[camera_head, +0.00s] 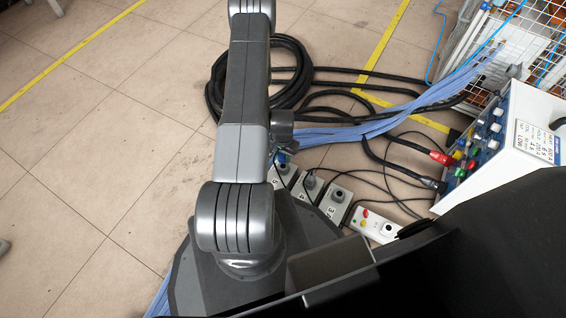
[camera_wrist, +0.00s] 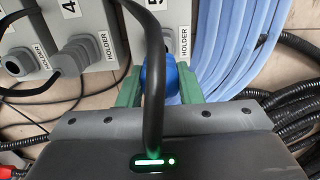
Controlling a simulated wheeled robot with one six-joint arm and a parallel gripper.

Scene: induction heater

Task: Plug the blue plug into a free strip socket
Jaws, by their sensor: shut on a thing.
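The blue plug (camera_wrist: 158,78) is between the green fingers of my gripper (camera_wrist: 160,88) in the wrist view. A black cable runs from it across the gripper body. The plug is close to the grey holder labelled 5 (camera_wrist: 184,45); I cannot tell whether it still sits in that holder. In the head view my arm hides most of the gripper, with only a small bit showing near holder 5 (camera_head: 283,174). The white strip (camera_head: 373,224) lies on the floor at lower centre right, with coloured buttons and a dark round socket or plug at its right end.
Grey holders labelled 4 (camera_head: 306,188) and 3 (camera_head: 335,201) stand in a row, with grey plugs and black cables. Blue hoses (camera_head: 380,126) and coiled black cable (camera_head: 290,80) lie behind. A white control box (camera_head: 510,135) stands at right. Floor at left is clear.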

